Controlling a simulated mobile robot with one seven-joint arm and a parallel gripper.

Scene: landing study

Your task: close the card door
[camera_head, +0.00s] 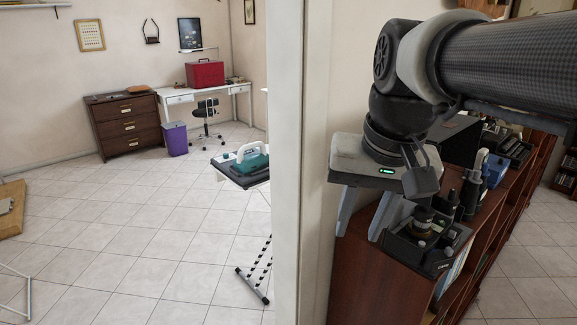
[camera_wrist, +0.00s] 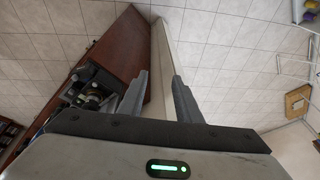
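I cannot pick out for sure which thing is the card door. A tall pale upright panel or wall end (camera_head: 301,160) stands in the middle of the head view. A pale strip, probably the same piece, shows between the fingers in the wrist view (camera_wrist: 163,45). My gripper (camera_head: 360,228) points down to the right of the upright, above the brown bookcase's near end. Its two fingers are apart, and it also shows open in the wrist view (camera_wrist: 160,77). I see nothing held. Whether the fingers touch the pale strip I cannot tell.
A brown bookcase (camera_head: 378,290) with dark devices (camera_head: 428,240) on top stands under my arm. Left of the upright are an ironing board with a teal iron (camera_head: 245,161), a purple bin (camera_head: 175,138), a drawer chest (camera_head: 125,125) and a white desk (camera_head: 180,97). The tiled floor there is mostly clear.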

